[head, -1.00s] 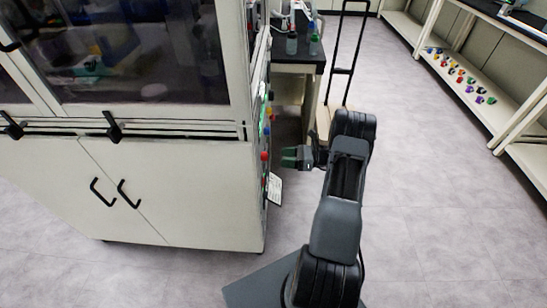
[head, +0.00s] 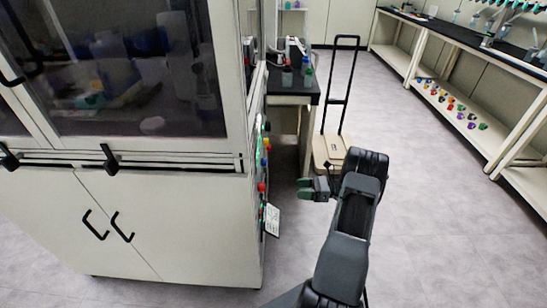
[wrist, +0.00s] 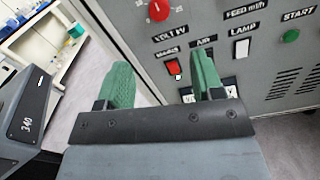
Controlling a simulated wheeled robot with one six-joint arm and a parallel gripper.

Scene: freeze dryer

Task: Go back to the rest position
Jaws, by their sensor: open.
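My gripper (head: 304,189) is open and empty in the head view, its fingers pointing left toward the control side of the freeze dryer cabinet (head: 170,230), with a gap between. In the wrist view its two green fingers (wrist: 160,85) stand apart in front of the grey control panel (wrist: 262,75). The panel carries a red knob (wrist: 158,10), a red rocker switch (wrist: 173,67) and a green START button (wrist: 290,36). The right finger covers part of the panel's labels and switches.
A hand cart (head: 330,150) stands behind my arm. A black-topped table (head: 292,86) with bottles is beside the cabinet. Shelving with small coloured items (head: 455,104) lines the right. The floor (head: 440,220) right of my arm is clear.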

